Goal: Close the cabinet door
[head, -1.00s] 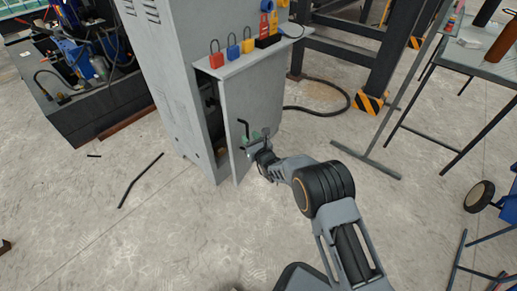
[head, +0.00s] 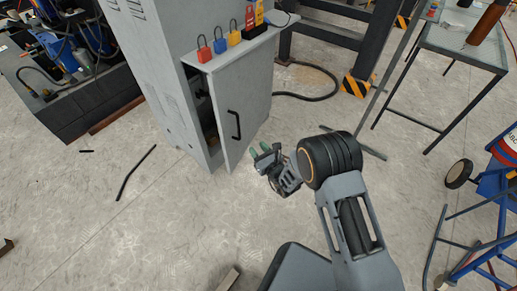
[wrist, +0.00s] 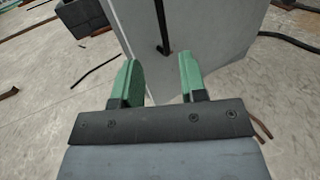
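The grey cabinet (head: 165,62) stands upright on the floor. Its door (head: 250,95) is ajar, with a dark gap showing along its left edge. A black bar handle (head: 235,125) is on the door's front; its lower end also shows in the wrist view (wrist: 162,30). My gripper (head: 262,152) is just right of the door's lower part, apart from the handle. In the wrist view its two green fingers (wrist: 160,82) are spread with nothing between them, and the door face (wrist: 215,50) lies beyond them.
Padlocks (head: 220,44) stand on the ledge above the door. A steel table (head: 450,45) is at the upper right and a blue cart (head: 490,200) at the right. Rods (head: 135,172) lie on the floor at left. The floor in front is mostly clear.

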